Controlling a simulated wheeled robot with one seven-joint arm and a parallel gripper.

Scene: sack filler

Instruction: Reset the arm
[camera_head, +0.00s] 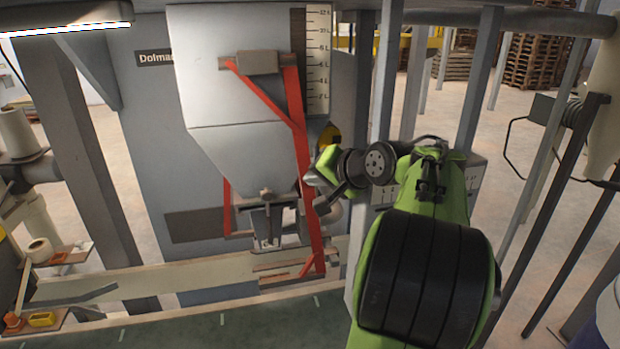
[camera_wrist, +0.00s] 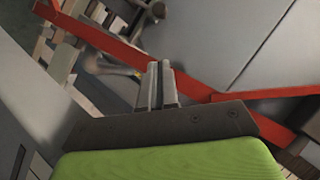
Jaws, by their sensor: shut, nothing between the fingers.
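My arm, green and black, reaches forward on the right side of the head view. Its end is close to the red frame (camera_head: 296,100) of the grey hopper (camera_head: 235,75). My gripper (camera_wrist: 161,72) shows in the wrist view with its two grey fingers together and nothing between them. The red frame (camera_wrist: 125,45) runs slantwise behind the fingers in that view, and I cannot tell how far off it is. In the head view the fingers are too small to make out.
Grey posts (camera_head: 482,75) stand just behind and right of my arm. A spout (camera_head: 267,222) hangs under the hopper above a pale conveyor beam (camera_head: 150,277). A side table (camera_head: 50,318) with small items is at the lower left. Open floor shows beyond the posts.

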